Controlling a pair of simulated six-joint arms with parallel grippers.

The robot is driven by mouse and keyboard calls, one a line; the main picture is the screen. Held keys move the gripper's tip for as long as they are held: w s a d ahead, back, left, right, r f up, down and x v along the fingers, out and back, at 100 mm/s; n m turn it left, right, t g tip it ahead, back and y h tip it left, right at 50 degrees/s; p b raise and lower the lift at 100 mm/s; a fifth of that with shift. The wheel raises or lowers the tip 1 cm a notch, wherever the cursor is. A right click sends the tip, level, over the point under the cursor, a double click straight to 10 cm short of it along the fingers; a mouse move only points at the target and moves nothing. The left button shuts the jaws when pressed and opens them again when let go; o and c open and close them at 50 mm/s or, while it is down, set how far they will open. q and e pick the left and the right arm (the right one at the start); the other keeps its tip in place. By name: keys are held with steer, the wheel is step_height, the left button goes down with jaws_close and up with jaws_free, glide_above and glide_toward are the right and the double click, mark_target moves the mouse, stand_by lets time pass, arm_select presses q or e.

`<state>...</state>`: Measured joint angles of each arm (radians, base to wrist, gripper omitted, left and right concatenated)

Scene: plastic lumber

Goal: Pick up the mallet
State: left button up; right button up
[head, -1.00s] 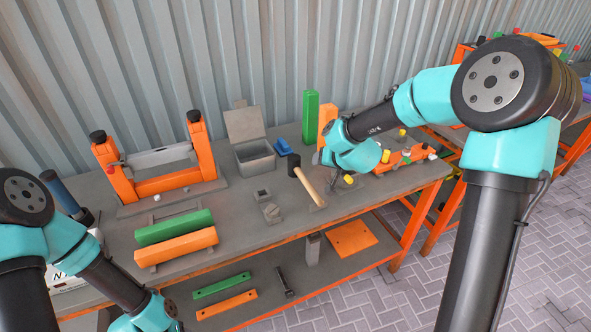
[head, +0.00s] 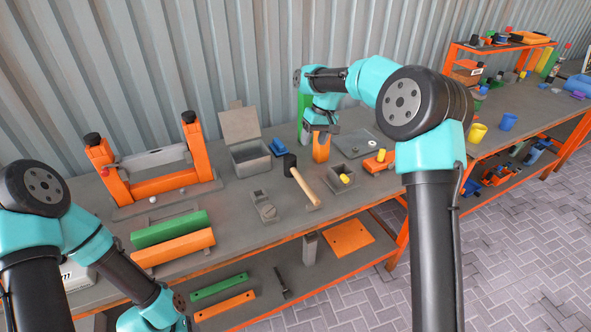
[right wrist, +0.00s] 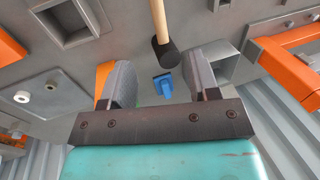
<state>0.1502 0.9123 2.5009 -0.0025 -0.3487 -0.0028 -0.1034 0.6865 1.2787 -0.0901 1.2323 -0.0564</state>
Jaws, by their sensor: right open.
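The mallet lies on the workbench, its black head (head: 290,165) toward the wall and its light wooden handle (head: 307,189) toward the front edge. In the right wrist view the mallet's head (right wrist: 163,50) shows just beyond the gap between the fingers, with the handle running up out of frame. My right gripper (head: 321,130) is above the bench, to the right of and behind the mallet's head. Its two grey fingers (right wrist: 165,82) are apart with nothing held between them. My left arm is at the lower left; its gripper is out of frame.
An open grey box (head: 252,162) and a small blue object (head: 278,147) stand near the mallet's head. An upright orange block (head: 321,152) is beneath the right gripper. A grey tray (head: 342,182) with a yellow piece is right of the handle. Green (head: 168,229) and orange beams lie left.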

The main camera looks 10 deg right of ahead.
mark_target(303, 180)
stand_by(0.3)
steer(key=x, duration=1.2)
steer(key=shift+f, duration=0.1)
steer(key=shift+d+x, duration=0.15)
steer(key=shift+x, duration=1.15)
steer(key=shift+d+x, duration=0.2)
steer(key=shift+x, duration=1.1)
steer(key=shift+s, duration=0.15)
jaws_close()
